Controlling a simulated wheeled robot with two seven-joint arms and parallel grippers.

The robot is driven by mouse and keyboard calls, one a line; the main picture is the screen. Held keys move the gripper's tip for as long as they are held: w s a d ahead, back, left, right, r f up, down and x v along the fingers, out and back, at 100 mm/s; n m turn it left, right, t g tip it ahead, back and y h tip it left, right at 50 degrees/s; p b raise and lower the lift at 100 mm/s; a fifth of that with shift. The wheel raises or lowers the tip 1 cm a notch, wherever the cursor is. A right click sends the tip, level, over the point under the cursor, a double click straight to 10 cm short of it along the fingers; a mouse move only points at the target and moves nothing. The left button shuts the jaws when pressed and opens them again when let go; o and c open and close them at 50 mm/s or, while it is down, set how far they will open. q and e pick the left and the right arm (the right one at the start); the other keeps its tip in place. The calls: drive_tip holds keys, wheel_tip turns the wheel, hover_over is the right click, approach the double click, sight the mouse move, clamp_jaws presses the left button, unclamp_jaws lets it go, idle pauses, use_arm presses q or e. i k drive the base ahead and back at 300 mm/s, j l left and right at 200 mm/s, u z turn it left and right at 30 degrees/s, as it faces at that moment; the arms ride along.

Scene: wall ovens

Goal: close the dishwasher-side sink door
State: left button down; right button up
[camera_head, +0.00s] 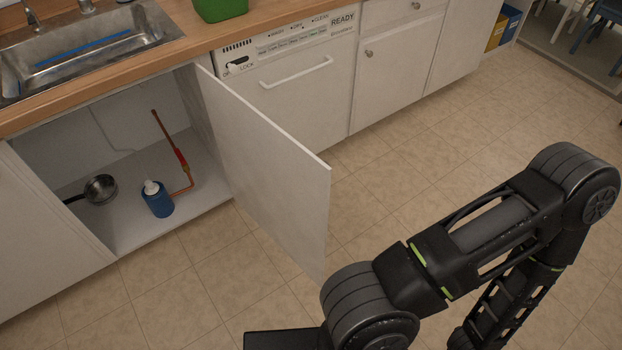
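The dishwasher-side sink door (275,165) is a plain white panel. It stands wide open, swung out over the floor from its hinge side next to the dishwasher (305,95). The open sink cabinet (120,225) lies to its left. My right arm (470,245) comes in from the right and bends down to the bottom edge, right of the door's lower end. Its gripper fingers do not show. A dark flat part (280,340) shows at the bottom edge; I cannot tell what it is. My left arm and gripper are out of view.
Inside the cabinet are a blue bottle (157,200), a dark pan (100,189) and a red-and-copper pipe (175,150). The sink (80,55) is set in the wooden counter (185,45). Tiled floor (215,275) is clear left of the door.

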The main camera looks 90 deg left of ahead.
sight(282, 185)
drive_tip(key=i+u, duration=0.3)
drive_tip(key=u, duration=0.15)
drive_tip(key=i+u, duration=0.25)
drive_tip(key=u, duration=0.2)
drive_tip(key=i+l+u, duration=0.2)
drive_tip(key=u, duration=0.25)
drive_tip(key=i+u, duration=0.2)
drive_tip(key=u, duration=0.25)
drive_tip(key=i+l+u, duration=0.1)
drive_tip(key=u, duration=0.4)
drive_tip(key=i+l+u, duration=0.15)
drive_tip(key=u, duration=0.3)
drive_tip(key=i+l+u, duration=0.25)
drive_tip(key=u, duration=0.25)
drive_tip(key=i+l+u, duration=0.1)
drive_tip(key=l+u, duration=0.15)
drive_tip(key=u, duration=0.2)
drive_tip(key=l+u, duration=0.25)
drive_tip(key=u, duration=0.25)
drive_tip(key=i+l+u, duration=0.1)
drive_tip(key=l+u, duration=0.3)
drive_tip(key=i+l+u, duration=0.1)
drive_tip(key=l+u, duration=0.3)
drive_tip(key=l, duration=0.05)
